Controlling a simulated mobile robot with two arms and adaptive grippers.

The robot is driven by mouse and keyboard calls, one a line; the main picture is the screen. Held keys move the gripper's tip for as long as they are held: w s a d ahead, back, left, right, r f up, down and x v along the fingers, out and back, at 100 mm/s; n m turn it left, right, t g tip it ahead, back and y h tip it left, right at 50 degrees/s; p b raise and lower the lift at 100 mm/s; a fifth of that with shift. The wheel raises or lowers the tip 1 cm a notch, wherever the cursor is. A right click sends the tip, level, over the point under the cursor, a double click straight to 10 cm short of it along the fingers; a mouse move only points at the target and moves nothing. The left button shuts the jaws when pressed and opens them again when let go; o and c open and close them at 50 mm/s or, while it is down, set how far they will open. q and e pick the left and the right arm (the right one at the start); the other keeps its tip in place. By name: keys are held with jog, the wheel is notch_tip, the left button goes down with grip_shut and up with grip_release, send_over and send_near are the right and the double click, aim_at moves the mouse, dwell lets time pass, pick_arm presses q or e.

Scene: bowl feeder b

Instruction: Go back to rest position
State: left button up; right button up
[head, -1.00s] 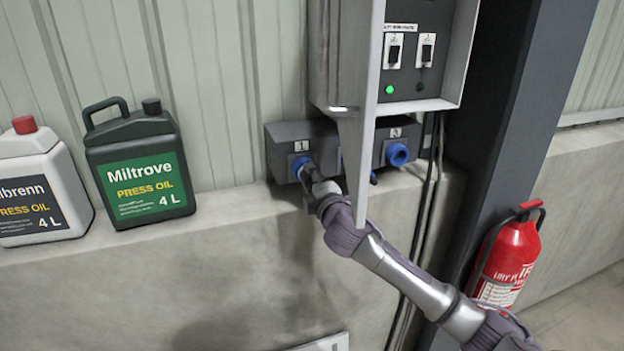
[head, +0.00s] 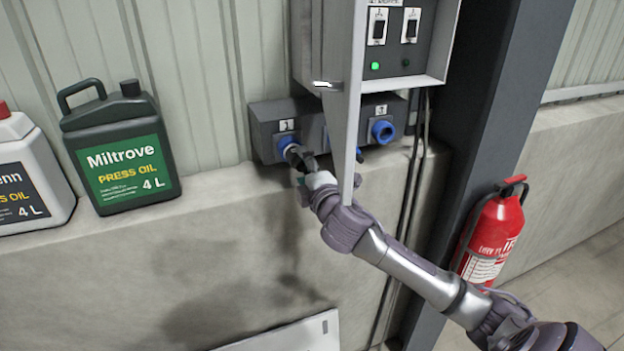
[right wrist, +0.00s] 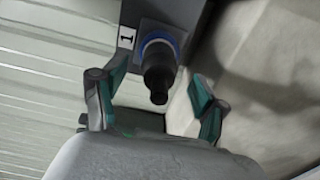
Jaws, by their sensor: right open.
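My right gripper (head: 308,170) is in front of the grey socket box (head: 268,125) on the ledge, just below the blue socket marked 1. In the right wrist view its two fingers (right wrist: 152,105) are spread apart. Between and beyond them is a black plug (right wrist: 159,75), seated in the blue ring of socket 1 (right wrist: 158,40). The fingers do not appear to close on the plug. In the head view the plug (head: 292,152) is partly hidden by the gripper. My left gripper is not in view.
The open control cabinet (head: 450,45), with switches and a lit green lamp, hangs above; its door edge (head: 345,110) stands close to my right arm. Oil canisters (head: 122,150) stand on the ledge (head: 215,205) at left. A fire extinguisher (head: 492,235) is at right.

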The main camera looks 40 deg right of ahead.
jog(key=v, duration=0.7)
